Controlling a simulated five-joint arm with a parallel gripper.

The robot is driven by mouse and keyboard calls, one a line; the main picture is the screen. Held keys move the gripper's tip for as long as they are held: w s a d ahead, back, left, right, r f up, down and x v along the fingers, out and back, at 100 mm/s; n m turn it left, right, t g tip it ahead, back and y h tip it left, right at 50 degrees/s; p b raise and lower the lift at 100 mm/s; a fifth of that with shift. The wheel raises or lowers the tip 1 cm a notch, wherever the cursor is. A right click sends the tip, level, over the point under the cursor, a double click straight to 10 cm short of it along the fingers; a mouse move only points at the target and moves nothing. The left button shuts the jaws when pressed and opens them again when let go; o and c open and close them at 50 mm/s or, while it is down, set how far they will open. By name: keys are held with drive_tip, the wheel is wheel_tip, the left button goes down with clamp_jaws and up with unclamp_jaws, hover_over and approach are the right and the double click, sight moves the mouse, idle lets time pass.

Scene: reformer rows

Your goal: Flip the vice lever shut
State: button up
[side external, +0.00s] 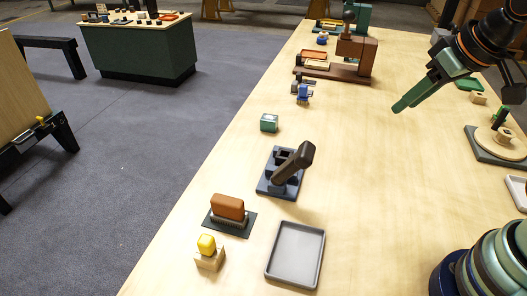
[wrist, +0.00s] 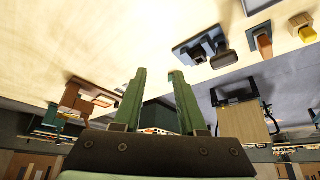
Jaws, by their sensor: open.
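The vice looks to be the dark blue-grey base (side external: 277,187) near the table's left edge in the side view. Its thick dark brown lever (side external: 294,162) slants up and to the right, clear of the base at its upper end. The same base (wrist: 193,50) and lever (wrist: 224,56) show at the upper right of the wrist view. My gripper (side external: 402,104) is above the table, up and to the right of the lever and well apart from it. In the wrist view its two green fingers (wrist: 158,74) are spread with nothing held between them.
A small green box (side external: 269,122) stands behind the vice. A brown brush (side external: 228,208), a yellow piece on a wooden block (side external: 209,257) and a grey tray (side external: 267,272) lie in front. A brown machine (side external: 358,58) stands farther back. The table's middle is clear.

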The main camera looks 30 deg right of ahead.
clamp_jaws()
drive_tip(key=w+a+f+m+g, duration=0.2)
drive_tip(key=a+m, duration=0.3)
drive_tip(key=m, duration=0.8)
drive_tip(key=w+a+f+m+g, duration=0.2)
drive_tip(key=a+m, duration=0.3)
drive_tip(key=m, duration=0.9)
drive_tip(key=shift+g, duration=0.4)
drive_tip(key=shift+a+f, duration=0.1)
drive_tip(key=shift+f, duration=0.05)
